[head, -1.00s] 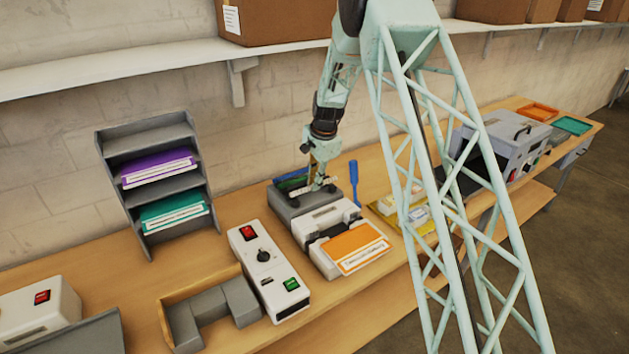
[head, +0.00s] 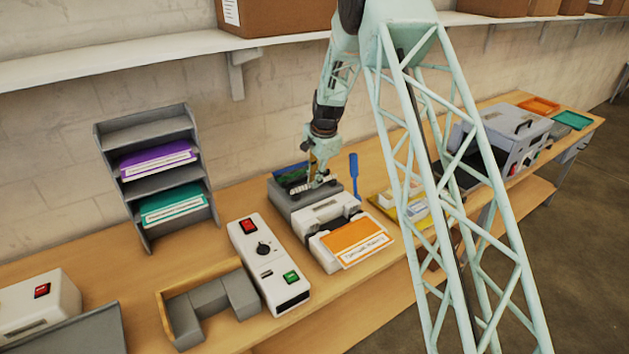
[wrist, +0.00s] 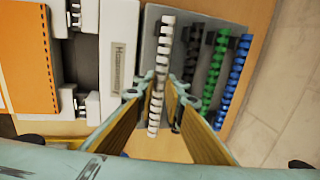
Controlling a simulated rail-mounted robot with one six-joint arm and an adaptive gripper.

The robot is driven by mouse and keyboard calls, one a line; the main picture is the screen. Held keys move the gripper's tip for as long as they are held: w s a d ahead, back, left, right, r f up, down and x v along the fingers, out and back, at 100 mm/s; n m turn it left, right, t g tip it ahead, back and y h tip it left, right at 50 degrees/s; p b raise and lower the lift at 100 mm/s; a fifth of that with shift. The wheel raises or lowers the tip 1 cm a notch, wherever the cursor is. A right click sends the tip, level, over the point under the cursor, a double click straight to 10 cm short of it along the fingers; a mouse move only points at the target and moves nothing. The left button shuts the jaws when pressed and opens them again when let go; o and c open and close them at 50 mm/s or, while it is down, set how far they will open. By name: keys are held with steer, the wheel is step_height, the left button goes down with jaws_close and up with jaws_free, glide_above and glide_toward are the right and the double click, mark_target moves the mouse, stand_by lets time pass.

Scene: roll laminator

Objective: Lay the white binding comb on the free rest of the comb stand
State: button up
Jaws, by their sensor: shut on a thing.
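My gripper (wrist: 160,88) is shut on the white binding comb (wrist: 166,42), gripping it near its middle. The comb stand (wrist: 150,28) is a grey block. In the wrist view the white comb lies over its left part, roughly parallel to a black comb (wrist: 191,48), a green comb (wrist: 215,68) and a blue comb (wrist: 235,78) on the right. I cannot tell whether the white comb touches the stand. In the head view my gripper (head: 316,178) is low over the stand (head: 283,204), and the arm partly hides the combs.
The punching machine (head: 327,209) with an orange booklet (head: 356,241) stands in front of the stand. A blue upright tool (head: 354,172) is close on its right. A white control box (head: 268,265) is front left, and a grey shelf rack (head: 150,131) stands further left.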

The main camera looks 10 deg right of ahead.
steer(key=shift+f, duration=0.3)
stand_by(0.5)
steer(key=o, duration=0.9)
steer(key=shift+c, duration=0.2)
steer(key=shift+r, duration=0.1)
steer(key=v, duration=1.1)
steer(key=shift+r, duration=0.4)
steer(key=shift+s, duration=0.1)
